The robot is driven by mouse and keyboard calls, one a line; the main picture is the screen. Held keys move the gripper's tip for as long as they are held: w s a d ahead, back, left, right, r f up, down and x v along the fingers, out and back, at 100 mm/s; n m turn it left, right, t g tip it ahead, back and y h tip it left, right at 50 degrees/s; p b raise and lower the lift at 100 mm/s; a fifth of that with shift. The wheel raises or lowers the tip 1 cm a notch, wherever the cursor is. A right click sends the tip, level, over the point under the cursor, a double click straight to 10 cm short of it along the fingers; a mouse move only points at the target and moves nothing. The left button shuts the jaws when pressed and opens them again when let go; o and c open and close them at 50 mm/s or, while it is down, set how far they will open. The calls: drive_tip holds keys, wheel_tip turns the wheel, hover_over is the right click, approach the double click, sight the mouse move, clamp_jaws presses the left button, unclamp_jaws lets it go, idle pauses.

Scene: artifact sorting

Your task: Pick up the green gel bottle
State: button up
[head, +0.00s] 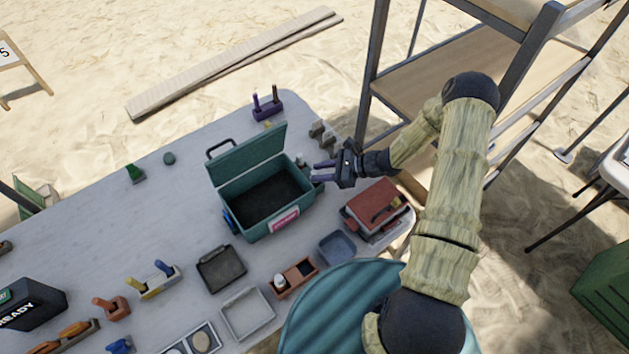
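A small bright green item (134,174) lies on the table's far left part; it is too small to tell whether it is the green gel bottle. No other thing shows clearly as a green gel bottle. A small pale-topped item (301,160) stands near the fingertips, partly hidden.
The teal box stands open mid-table, its lid raised. A red-topped case (377,208) is below my gripper in the picture. Several trays, including a dark one (221,268), and small tools fill the near side. A purple holder (267,105) is at the back. A metal shelf (430,85) stands behind.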

clamp_jaws()
wheel_tip(320, 180, up, 18)
drive_tip(key=b, duration=0.2)
idle(0.6)
drive_tip(key=shift+s, duration=0.1)
idle(0.3)
